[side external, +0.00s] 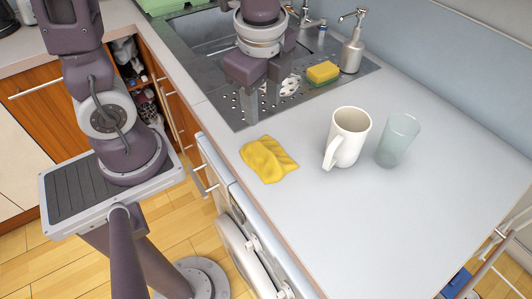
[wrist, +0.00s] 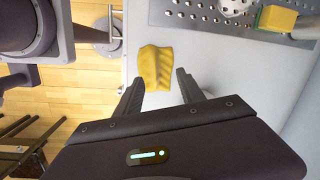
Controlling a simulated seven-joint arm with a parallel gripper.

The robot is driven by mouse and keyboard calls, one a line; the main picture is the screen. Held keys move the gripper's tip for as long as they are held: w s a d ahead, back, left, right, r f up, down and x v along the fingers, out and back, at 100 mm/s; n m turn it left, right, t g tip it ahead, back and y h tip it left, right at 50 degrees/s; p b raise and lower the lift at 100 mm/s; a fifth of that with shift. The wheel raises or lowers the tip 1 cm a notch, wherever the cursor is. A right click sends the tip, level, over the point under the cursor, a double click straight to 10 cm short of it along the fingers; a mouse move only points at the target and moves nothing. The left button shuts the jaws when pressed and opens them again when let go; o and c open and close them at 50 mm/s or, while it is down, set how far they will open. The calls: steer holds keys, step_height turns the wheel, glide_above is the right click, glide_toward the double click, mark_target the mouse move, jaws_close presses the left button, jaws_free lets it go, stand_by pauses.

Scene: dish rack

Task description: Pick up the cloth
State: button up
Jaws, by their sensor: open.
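The yellow cloth (side external: 268,159) lies crumpled on the light counter, near its front edge and to the left of the white mug. In the wrist view the cloth (wrist: 154,68) shows beyond my fingertips, in line with the gap between them. My gripper (side external: 262,108) is open and empty, with its fingers pointing down over the perforated metal drainboard, behind the cloth in the side view. My gripper (wrist: 156,84) also shows its two spread fingers in the wrist view. It is apart from the cloth.
A white mug (side external: 347,137) and a clear glass (side external: 397,141) stand right of the cloth. A yellow-green sponge (side external: 323,72) and a soap dispenser (side external: 353,47) are on the metal drainboard (side external: 240,119). The counter's right part is clear.

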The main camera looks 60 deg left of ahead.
mark_target(266, 148)
steer(key=f+m, duration=0.1)
steer(key=d+f+m, duration=0.1)
steer(key=f, duration=0.1)
steer(key=w+d+f+m+g, duration=0.1)
steer(key=shift+f+m, duration=0.35)
steer(key=shift+m, duration=0.05)
steer(key=f, duration=0.3)
steer(key=a+f, duration=0.1)
steer(key=f, duration=0.1)
steer(key=shift+s+f, duration=0.2)
steer(key=shift+s, duration=0.2)
steer(key=shift+f, duration=0.45)
jaws_close()
